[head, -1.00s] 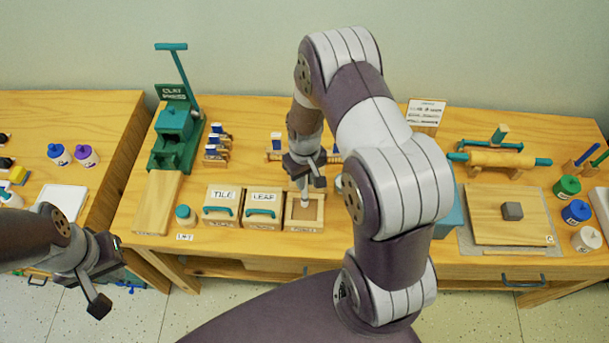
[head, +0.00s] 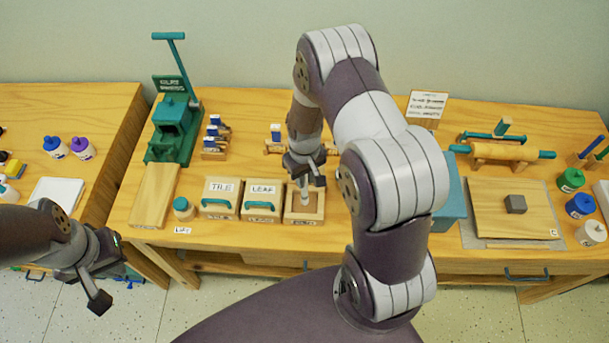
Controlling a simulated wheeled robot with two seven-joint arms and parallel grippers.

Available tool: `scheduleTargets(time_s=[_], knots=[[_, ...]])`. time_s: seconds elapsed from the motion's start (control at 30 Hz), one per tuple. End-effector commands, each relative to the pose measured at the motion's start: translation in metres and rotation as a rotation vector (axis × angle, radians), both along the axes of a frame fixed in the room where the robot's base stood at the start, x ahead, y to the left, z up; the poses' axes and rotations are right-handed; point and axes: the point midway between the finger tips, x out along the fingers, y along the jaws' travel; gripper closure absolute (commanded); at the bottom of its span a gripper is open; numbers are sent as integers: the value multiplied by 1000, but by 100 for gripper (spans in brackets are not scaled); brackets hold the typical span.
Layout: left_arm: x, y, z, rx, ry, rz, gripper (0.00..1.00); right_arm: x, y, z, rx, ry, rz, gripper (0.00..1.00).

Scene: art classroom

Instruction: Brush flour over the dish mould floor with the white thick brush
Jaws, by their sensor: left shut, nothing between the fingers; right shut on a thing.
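The dish mould (head: 318,212) is an open wooden box with a recessed floor, at the right end of the mould row, its label partly readable. My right gripper (head: 302,177) is above its back part, shut on the white thick brush (head: 303,190). The brush points down into the mould, and much of it is hidden by the gripper. I cannot tell whether its tip touches the floor, and no flour is clearly visible. My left gripper (head: 99,298) is shut and empty, low at the left in front of the table.
Lidded moulds marked TILE (head: 220,198) and LEAF (head: 262,200) stand left of the dish mould. A small jar (head: 183,209), wooden board (head: 154,196) and green clay press (head: 174,130) are further left. A teal box (head: 451,205) stands behind my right arm.

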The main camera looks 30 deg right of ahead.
Motion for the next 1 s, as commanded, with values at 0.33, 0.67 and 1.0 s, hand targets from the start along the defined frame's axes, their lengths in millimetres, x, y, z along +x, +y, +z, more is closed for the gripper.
scheduleTargets(time_s=[0.33, 0.67, 1.0], knots=[[0, 0, -2, 0, 0, 0, 100, 0, 0, -3, 0, 0, 0, 100], [0, 0, -5, 0, 0, 0, 100, 0, 0, -7, 0, 0, 0, 100], [0, 0, -8, 0, 0, 0, 100, 0, 0, -11, 0, 0, 0, 100]])
